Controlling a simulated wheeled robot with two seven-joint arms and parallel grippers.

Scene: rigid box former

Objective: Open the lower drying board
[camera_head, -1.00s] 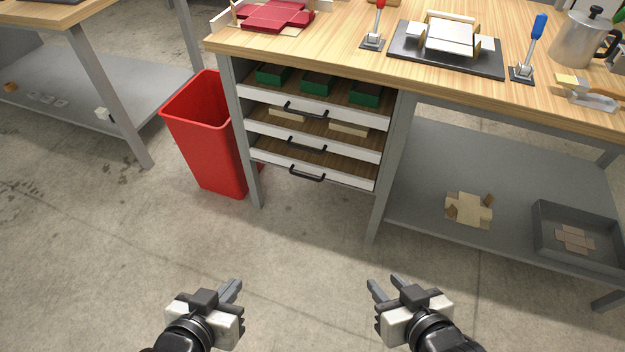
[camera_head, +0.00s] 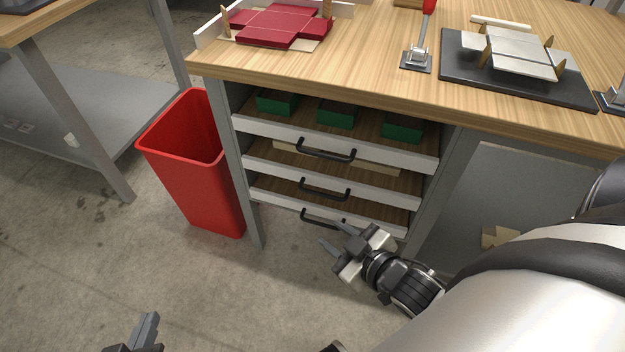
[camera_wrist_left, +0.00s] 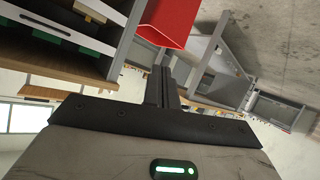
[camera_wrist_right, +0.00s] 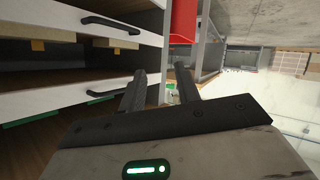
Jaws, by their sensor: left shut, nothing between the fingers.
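The lower drying board (camera_head: 262,195) is the lowest of three white-fronted boards in the bench frame. Its front appears roughly in line with those above, and its black handle (camera_head: 318,217) is partly behind my right gripper. My right gripper (camera_head: 334,236) is open and empty, just below and to the right of that handle; I cannot tell whether it touches. The right wrist view shows the open fingers (camera_wrist_right: 161,88) beside two other board handles, seen upside down. My left gripper (camera_head: 148,328) is shut and empty, low at the left over the floor; its fingers (camera_wrist_left: 163,85) are together.
The upper board (camera_head: 270,128) holds green boxes, and the middle board (camera_head: 275,170) holds beige pieces. A red bin (camera_head: 195,170) stands left of the frame. The bench top (camera_head: 370,60) overhangs the boards. The floor in front is clear.

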